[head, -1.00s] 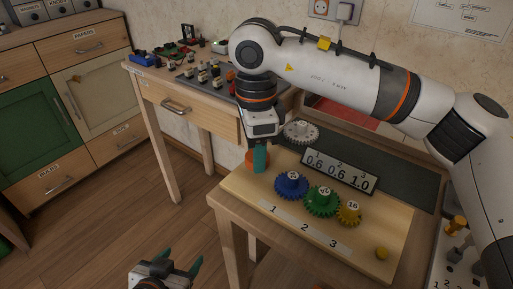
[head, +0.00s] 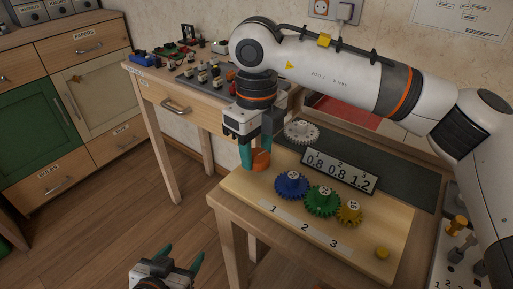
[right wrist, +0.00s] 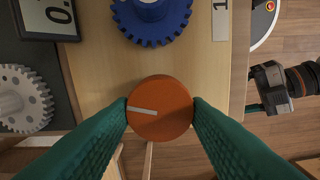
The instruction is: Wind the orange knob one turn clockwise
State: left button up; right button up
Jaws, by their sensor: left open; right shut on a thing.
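The orange knob (right wrist: 158,121) sits on the wooden board (head: 367,222) at its left end; a pale pointer line on it shows in the right wrist view, pointing left and slightly up. My right gripper (head: 256,158) comes from above and is shut on the knob, one green finger on each side. The display (head: 340,171) reads 0.8, 0.8, 1.2. A blue gear (head: 291,185), a green gear (head: 323,201) and a yellow gear (head: 349,212) stand in a row right of the knob. My left gripper (head: 181,262) is open and empty, low over the floor.
A grey gear (head: 301,132) lies behind the knob by the display. A side table (head: 190,100) with small parts stands at back left. Open floor lies left of the board.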

aim_at(257, 154)
pick_arm(q)
jog(key=shift+w+d+r, duration=0.1)
jog(key=shift+w+r, duration=0.15)
jog(key=shift+r, duration=0.05)
pick_arm(e)
jog(key=shift+m, duration=1.3)
pick_arm(q)
jog(key=shift+w+t, duration=0.1)
jog(key=shift+t, duration=0.2)
pick_arm(e)
jog(key=o, duration=1)
jog(key=shift+r, duration=0.55)
pick_arm(q)
jog(key=s+a+f+g+y+p, duration=0.1)
jog(key=s+a+f+g, duration=0.1)
jog(key=s+f+g, duration=0.1)
jog(key=s+a+f+g+p, duration=0.1)
jog(key=s+a+f+g, duration=0.1)
jog(key=s+g, duration=0.3)
jog(key=s+f, duration=0.1)
jog(key=s, duration=0.1)
jog(key=shift+s+y+p, duration=0.35)
jog(key=shift+y+p, duration=0.05)
pick_arm(e)
notch_tip(257, 154, up, 11)
pick_arm(q)
jog(key=shift+c, duration=0.2)
